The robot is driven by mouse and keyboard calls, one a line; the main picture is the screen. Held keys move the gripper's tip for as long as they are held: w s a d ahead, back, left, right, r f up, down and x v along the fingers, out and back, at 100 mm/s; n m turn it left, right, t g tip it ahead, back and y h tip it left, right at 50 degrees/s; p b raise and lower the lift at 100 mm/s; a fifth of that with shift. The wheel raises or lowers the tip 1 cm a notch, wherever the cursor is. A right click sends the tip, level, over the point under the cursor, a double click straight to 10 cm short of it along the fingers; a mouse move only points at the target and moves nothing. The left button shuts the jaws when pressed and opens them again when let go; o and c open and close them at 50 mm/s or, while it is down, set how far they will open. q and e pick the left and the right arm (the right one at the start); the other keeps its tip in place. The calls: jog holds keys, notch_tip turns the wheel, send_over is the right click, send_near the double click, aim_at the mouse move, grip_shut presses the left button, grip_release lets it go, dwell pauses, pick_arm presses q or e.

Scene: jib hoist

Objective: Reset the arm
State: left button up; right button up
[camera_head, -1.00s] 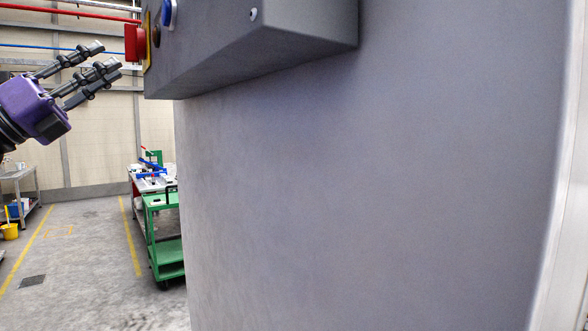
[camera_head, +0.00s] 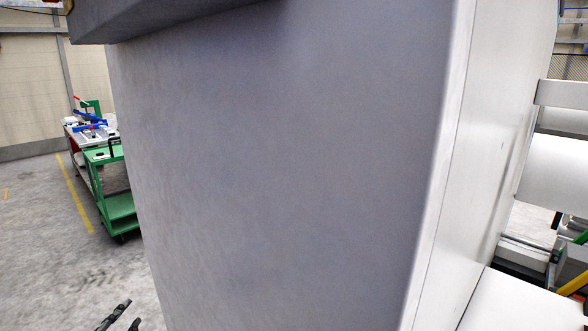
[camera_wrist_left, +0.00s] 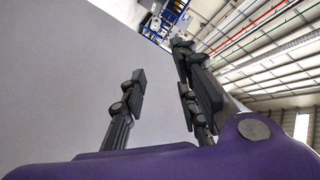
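My left gripper (camera_head: 122,318) shows only as dark fingertips at the bottom left edge of the head view, low beside the grey cabinet (camera_head: 280,160). In the left wrist view the left gripper (camera_wrist_left: 160,90) has its black fingers spread apart with nothing between them. The cabinet's grey surface also shows in the left wrist view (camera_wrist_left: 60,80), to the left of and behind the fingers. My right gripper is in neither view.
A grey box (camera_head: 150,15) juts from the cabinet's top left. A green cart (camera_head: 110,190) stands on the floor behind the cabinet's left edge. Free floor (camera_head: 50,240) lies at left. White machinery (camera_head: 565,170) is at right.

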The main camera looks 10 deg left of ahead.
pick_arm(q)
jog(key=s+d+f+n+g+h, duration=0.1)
jog(key=s+d+f+n+g, duration=0.3)
jog(key=s+d+f, duration=0.95)
jog(key=s+d+f+n+g, duration=0.1)
jog(key=s+d+f, duration=0.4)
jog(key=s, duration=0.4)
jog(key=s+d+f+n+g+h+p, duration=0.1)
jog(key=s+d+f+n+g, duration=0.1)
jog(key=s+d+f, duration=0.3)
jog(key=s+d, duration=0.2)
jog(key=s, duration=0.2)
jog(key=shift+d+h, duration=0.2)
jog(key=shift+h, duration=0.1)
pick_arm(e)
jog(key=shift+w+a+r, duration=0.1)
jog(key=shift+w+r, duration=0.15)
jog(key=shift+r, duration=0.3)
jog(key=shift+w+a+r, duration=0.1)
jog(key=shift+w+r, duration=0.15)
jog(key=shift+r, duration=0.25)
pick_arm(q)
jog(key=shift+r, duration=0.1)
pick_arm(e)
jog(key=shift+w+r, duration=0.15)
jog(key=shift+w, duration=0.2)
pick_arm(q)
jog(key=shift+o, duration=0.2)
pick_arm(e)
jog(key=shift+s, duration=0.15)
